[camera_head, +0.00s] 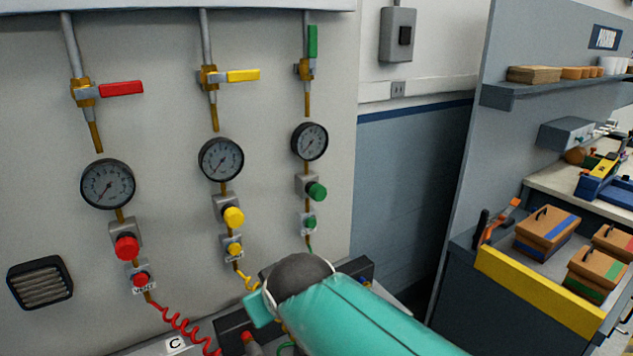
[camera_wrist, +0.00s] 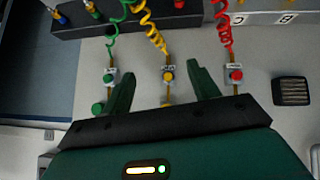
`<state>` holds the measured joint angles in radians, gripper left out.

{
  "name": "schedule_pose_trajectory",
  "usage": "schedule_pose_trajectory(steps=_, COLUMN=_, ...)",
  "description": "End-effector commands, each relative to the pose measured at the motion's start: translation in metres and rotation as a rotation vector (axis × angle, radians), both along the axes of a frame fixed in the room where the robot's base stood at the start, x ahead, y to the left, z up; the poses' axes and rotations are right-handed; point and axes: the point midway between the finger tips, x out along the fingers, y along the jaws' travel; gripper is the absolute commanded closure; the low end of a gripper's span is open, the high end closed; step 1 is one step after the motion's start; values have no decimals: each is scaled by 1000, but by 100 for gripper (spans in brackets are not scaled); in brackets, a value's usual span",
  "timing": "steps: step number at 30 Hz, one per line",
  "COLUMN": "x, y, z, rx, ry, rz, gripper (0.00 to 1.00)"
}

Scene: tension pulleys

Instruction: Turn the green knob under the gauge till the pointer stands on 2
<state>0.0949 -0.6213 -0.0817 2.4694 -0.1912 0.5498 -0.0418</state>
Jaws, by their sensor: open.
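The green knob (camera_head: 317,191) sticks out from a grey plate on the wall, below the rightmost gauge (camera_head: 309,141). The gauge has a dark rim and a pale face; its numbers and exact pointer reading are too small to read. A smaller green knob (camera_head: 310,223) sits lower on the same pipe. In the wrist view, upside down, the larger green knob (camera_wrist: 97,108) is just left of my gripper (camera_wrist: 158,78). My gripper is open, its two green fingers apart and empty, with the yellow line between them.
A yellow knob (camera_head: 234,217) and a red knob (camera_head: 126,246) sit under gauges further left. Coiled hoses, red (camera_head: 178,324), yellow and green, hang below the lines. A green valve lever (camera_head: 312,42) stands upright above the right gauge. A workbench with boxes (camera_head: 547,229) is at right.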

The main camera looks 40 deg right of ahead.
Motion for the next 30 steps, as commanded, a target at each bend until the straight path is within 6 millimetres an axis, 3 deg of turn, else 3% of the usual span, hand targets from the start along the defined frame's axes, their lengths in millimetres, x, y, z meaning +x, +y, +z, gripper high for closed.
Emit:
schedule_pose_trajectory(steps=1, x=16, y=-27, z=3, rx=-55, ry=-52, rz=-17, gripper=40)
schedule_pose_trajectory(steps=6, x=56, y=-107, z=24, rx=-267, ry=-238, rz=-5, gripper=40)
schedule_pose_trajectory(steps=12, x=78, y=-180, z=40, rx=-510, ry=-410, rz=85, gripper=40)
schedule_pose_trajectory(steps=15, x=79, y=-206, z=42, rx=-614, ry=-480, rz=159, gripper=40)
schedule_pose_trajectory(steps=21, x=68, y=-236, z=36, rx=-754, ry=-595, rz=331, gripper=40)
schedule_pose_trajectory(steps=26, x=58, y=-241, z=31, rx=-791, ry=-646, rz=413, gripper=40)
schedule_pose_trajectory(steps=30, x=61, y=-241, z=31, rx=-795, ry=-657, rz=428, gripper=40)
